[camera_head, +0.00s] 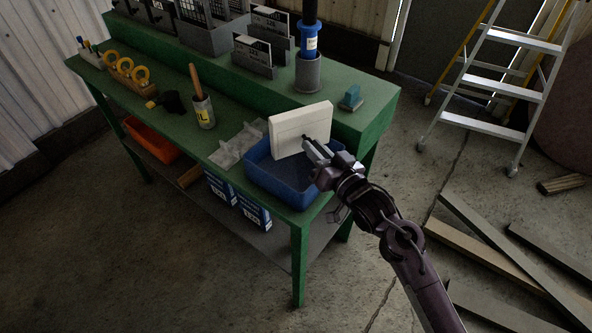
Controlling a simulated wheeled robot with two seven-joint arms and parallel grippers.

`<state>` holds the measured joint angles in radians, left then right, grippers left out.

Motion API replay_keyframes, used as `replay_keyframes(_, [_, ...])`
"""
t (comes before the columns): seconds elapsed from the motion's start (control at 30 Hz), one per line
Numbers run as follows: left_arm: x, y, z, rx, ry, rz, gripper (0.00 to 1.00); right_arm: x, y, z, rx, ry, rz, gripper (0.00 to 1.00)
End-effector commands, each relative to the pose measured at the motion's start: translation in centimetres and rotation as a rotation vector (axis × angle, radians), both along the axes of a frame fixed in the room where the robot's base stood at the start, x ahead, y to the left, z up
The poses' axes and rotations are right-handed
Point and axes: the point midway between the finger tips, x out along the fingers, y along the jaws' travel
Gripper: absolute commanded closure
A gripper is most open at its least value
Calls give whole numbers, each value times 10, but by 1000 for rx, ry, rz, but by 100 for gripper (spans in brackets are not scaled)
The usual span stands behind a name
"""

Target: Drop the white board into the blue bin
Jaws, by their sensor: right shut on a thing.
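The white board (300,130) is a thick pale panel standing roughly upright over the back part of the blue bin (279,188). My right gripper (318,149) is at the board's lower right side and is shut on it. The bin is an open tray on the right end of the green bench. The board's lower edge shows at about the height of the bin's back rim; I cannot tell whether it touches. The part of the bin behind the board is hidden. My left gripper is not in view.
The green bench (222,151) has a raised back shelf holding a blue bottle in a grey cup (307,72) and a blue-green block (351,98). A clear divided tray (238,146) sits left of the bin. A ladder (497,87) and planks (500,262) are on the right floor.

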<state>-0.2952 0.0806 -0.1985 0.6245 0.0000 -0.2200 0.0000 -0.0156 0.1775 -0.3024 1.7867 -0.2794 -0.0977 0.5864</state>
Motion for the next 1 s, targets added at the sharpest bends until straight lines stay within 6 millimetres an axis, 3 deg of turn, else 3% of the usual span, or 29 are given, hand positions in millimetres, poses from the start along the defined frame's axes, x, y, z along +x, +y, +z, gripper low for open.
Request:
replay_keyframes(0.2, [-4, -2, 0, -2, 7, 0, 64, 0, 0, 2, 2, -2, -1, 100])
replay_keyframes(0.23, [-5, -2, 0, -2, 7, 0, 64, 0, 0, 2, 1, -2, -1, 78])
replay_keyframes(0.4, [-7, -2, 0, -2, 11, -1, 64, 0, 0, 1, 1, -2, -1, 57])
replay_keyframes(0.73, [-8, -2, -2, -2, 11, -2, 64, -3, -3, -1, -1, 1, -1, 57])
replay_keyframes(1.0, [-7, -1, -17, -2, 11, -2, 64, -39, -26, -4, -2, 1, -1, 57])
